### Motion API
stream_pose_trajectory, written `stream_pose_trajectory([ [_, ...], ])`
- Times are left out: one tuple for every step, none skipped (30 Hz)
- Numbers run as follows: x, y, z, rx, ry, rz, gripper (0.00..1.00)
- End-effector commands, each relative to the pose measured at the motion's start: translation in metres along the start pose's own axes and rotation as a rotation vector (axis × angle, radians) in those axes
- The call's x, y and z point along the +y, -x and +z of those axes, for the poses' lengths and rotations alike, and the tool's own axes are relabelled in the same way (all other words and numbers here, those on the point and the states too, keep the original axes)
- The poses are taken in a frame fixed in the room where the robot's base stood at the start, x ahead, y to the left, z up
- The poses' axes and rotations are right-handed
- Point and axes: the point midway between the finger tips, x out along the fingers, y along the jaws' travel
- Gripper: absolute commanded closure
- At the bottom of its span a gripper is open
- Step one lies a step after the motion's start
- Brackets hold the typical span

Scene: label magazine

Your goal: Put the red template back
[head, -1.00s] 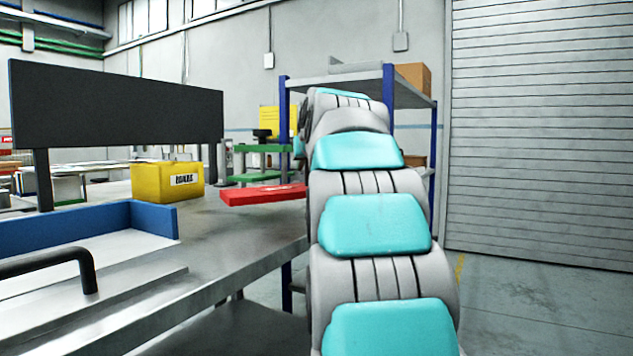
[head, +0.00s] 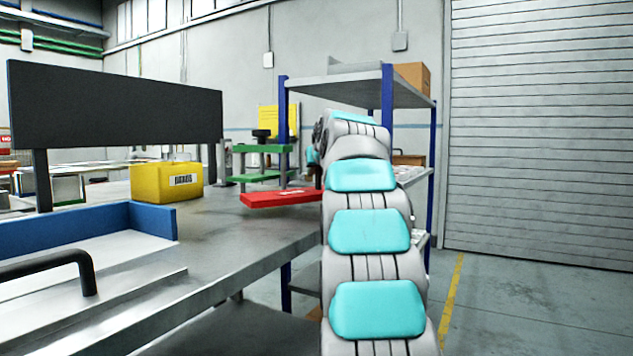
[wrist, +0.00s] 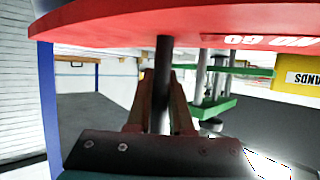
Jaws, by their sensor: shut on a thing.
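The red template (head: 282,198) is a flat red plate with white marking, held level above the metal bench, left of my arm in the head view. In the wrist view its red plate (wrist: 130,28) fills the top, and a dark rod (wrist: 163,65) runs from it between my fingers. My gripper (wrist: 162,100) is shut on this rod. In the head view my arm hides the fingers. Green plates on posts (head: 262,148) stand just behind the template; they also show in the wrist view (wrist: 235,70), apart from the red plate.
A yellow labelled box (head: 167,182) stands on the bench (head: 215,240) to the left. A blue-edged tray (head: 150,218) and a dark panel (head: 115,105) are further left. A shelf with blue posts (head: 387,95) stands behind my arm. Bench space in front of the yellow box is clear.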

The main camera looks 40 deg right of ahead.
Motion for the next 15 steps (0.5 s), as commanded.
stream_pose_trajectory([
  [0.0,-0.002,0.006,-0.003,-0.001,0.001,1.0],
  [0.001,-0.002,0.008,-0.002,-0.001,0.002,1.0],
  [0.0,-0.003,0.011,0.002,0.0,0.001,1.0],
  [0.0,-0.004,0.013,0.003,0.0,0.001,1.0],
  [0.0,-0.005,0.015,0.002,0.0,0.001,1.0],
  [0.0,-0.006,0.019,0.0,-0.001,0.001,1.0],
  [0.001,-0.007,0.02,0.0,-0.001,0.002,1.0],
  [0.001,-0.007,0.021,0.0,-0.001,0.002,1.0],
  [0.001,-0.007,0.021,0.002,-0.001,0.002,1.0],
  [0.001,-0.007,0.021,0.003,-0.001,0.002,1.0],
  [0.001,-0.007,0.021,0.003,0.0,0.002,1.0],
  [0.001,-0.007,0.021,0.003,0.0,0.002,1.0],
  [0.001,-0.008,0.021,0.003,0.0,0.002,1.0],
  [0.001,-0.007,0.021,0.003,0.0,0.002,1.0],
  [0.001,-0.008,0.021,0.003,0.0,0.002,1.0],
])
